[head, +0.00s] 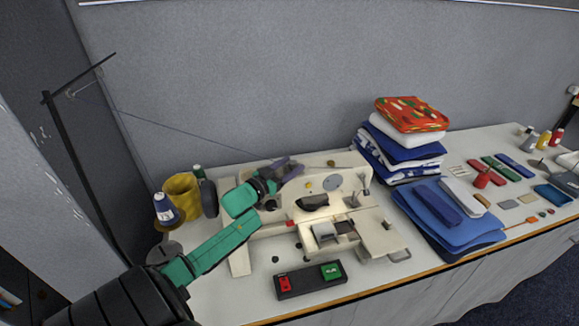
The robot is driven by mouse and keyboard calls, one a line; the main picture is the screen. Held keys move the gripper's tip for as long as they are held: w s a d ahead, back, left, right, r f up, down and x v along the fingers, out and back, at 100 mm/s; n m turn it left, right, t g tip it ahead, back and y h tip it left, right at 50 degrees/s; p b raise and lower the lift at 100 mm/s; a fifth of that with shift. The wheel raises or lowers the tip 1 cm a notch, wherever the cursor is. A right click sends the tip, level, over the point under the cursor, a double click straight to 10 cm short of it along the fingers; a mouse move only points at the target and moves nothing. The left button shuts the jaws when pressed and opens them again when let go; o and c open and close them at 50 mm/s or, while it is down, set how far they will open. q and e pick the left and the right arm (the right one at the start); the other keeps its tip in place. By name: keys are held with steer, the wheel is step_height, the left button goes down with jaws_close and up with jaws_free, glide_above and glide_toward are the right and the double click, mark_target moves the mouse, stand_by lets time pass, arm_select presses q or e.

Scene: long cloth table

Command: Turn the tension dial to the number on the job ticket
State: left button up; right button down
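A cream sewing machine (350,221) stands on the long table. Its front carries a grey round disc (332,182) and a small yellow knob (309,185); I cannot tell which part is the tension dial, and no numbers are readable. My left gripper (287,168) is at the upper left of the machine, close to its top. Its fingers are small and dark here, so I cannot tell whether they are open or touching the machine. No job ticket can be made out for certain. My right gripper is not in view.
A switch box with a red and a green button (309,280) lies in front of the machine.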

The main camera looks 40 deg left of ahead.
arm_select(q)
steer(key=s+b, duration=0.1)
steer(key=s, duration=1.3)
steer(key=shift+s+a+b, duration=0.2)
steer(key=shift+s+b, duration=0.1)
steer(key=shift+b, duration=0.05)
